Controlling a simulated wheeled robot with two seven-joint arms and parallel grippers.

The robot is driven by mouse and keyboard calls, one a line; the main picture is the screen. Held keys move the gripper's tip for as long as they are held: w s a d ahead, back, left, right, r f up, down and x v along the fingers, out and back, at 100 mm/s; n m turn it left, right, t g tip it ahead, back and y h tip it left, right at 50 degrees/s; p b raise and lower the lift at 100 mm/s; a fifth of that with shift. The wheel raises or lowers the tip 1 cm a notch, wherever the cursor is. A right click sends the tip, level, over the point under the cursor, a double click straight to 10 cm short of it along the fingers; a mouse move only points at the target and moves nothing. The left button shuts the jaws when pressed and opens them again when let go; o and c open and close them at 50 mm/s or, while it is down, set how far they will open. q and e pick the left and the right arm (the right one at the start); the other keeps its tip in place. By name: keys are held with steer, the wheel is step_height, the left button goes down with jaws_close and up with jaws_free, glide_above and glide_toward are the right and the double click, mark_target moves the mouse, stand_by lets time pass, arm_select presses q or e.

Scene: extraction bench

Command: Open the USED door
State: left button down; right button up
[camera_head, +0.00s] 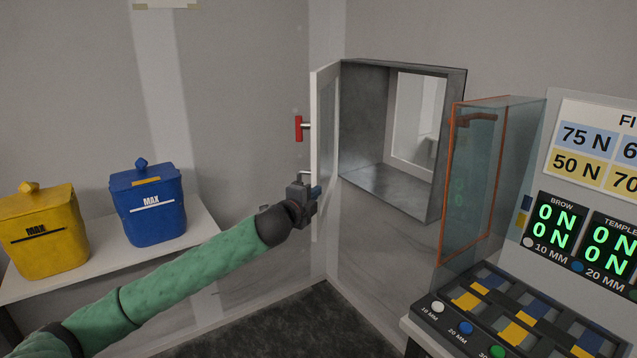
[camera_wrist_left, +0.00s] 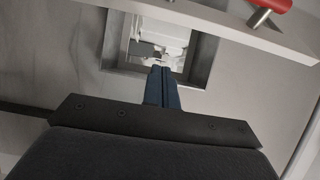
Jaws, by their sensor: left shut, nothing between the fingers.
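A white-framed door (camera_head: 324,125) stands swung out from a grey metal hatch (camera_head: 390,195) in the wall, whose opening is exposed. A red handle (camera_head: 298,128) sits on the door's left face. No USED label is readable on it. My left gripper (camera_head: 315,191) is shut and empty, overlapping the door's lower part in the head view; I cannot tell whether they touch. In the left wrist view, the shut blue fingers (camera_wrist_left: 163,72) point toward the hatch (camera_wrist_left: 200,65), with the door (camera_wrist_left: 240,30) and red handle (camera_wrist_left: 272,5) above. My right gripper is not in view.
A yellow bin (camera_head: 42,232) and a blue bin (camera_head: 148,205) stand on a white shelf (camera_head: 205,232) at left. At right, an orange-edged clear panel (camera_head: 470,190) stands beside a bench with force displays (camera_head: 552,225) and a slotted tray (camera_head: 490,300).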

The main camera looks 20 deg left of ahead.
mark_target(318, 178)
arm_select(q)
steer(key=w+p, duration=0.1)
steer(key=w, duration=0.2)
steer(key=w+a+p, duration=0.1)
steer(key=w+p, duration=0.1)
steer(key=w, duration=0.1)
steer(key=w+p, duration=0.1)
steer(key=w, duration=0.2)
steer(key=shift+a+r, duration=0.15)
steer(key=shift+a, duration=0.25)
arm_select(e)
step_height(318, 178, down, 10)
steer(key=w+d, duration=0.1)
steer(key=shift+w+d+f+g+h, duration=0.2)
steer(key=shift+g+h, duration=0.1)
